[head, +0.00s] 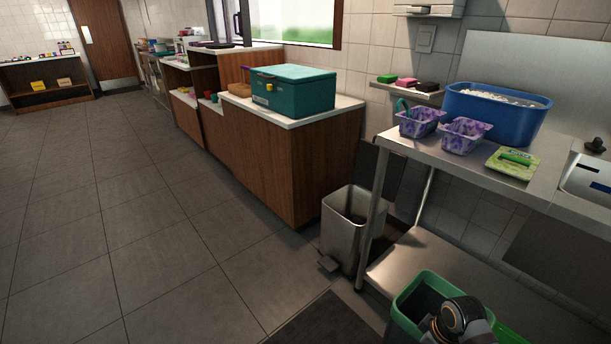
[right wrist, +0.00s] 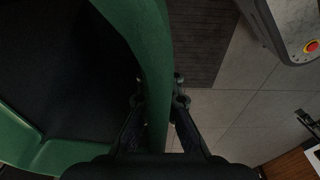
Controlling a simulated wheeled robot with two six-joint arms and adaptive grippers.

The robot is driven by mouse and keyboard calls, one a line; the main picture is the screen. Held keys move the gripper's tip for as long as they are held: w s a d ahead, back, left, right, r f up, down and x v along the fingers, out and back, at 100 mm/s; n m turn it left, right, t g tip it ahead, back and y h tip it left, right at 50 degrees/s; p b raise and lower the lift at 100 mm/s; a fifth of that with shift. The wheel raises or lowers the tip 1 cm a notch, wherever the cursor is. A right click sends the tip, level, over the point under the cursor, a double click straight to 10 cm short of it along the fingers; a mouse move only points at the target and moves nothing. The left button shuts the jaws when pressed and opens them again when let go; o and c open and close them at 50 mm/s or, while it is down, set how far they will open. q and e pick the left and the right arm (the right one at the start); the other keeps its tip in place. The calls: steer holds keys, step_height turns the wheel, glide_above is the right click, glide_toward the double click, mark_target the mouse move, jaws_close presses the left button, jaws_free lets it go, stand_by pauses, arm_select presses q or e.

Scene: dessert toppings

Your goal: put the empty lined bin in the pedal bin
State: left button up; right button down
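The empty lined bin (head: 407,293) is green with a dark liner inside. It is at the bottom right of the head view, in front of the steel lower shelf, partly cut off and partly covered by my right arm. In the right wrist view its green rim (right wrist: 157,60) runs between the fingers of my right gripper (right wrist: 159,103), which are closed on it from both sides. The pedal bin (head: 347,224) is a steel box, open at the top, standing upright on the floor left of the steel table, with its pedal in front. My left gripper is not in view.
The steel table (head: 465,158) carries a blue tub (head: 490,118), two purple baskets (head: 420,121) and a green sponge pack (head: 513,161). Its leg stands close beside the pedal bin. A wooden counter (head: 265,160) is behind. A dark mat (head: 325,322) lies in front; the left floor is clear.

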step_height(320, 180, up, 8)
steer(key=p, duration=0.7)
step_height(320, 180, up, 6)
steer(key=p, duration=0.6)
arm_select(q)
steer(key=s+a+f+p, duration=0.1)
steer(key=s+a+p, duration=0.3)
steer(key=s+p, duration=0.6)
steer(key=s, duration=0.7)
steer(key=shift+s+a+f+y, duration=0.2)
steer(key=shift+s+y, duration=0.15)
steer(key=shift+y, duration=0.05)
arm_select(e)
step_height(320, 180, up, 10)
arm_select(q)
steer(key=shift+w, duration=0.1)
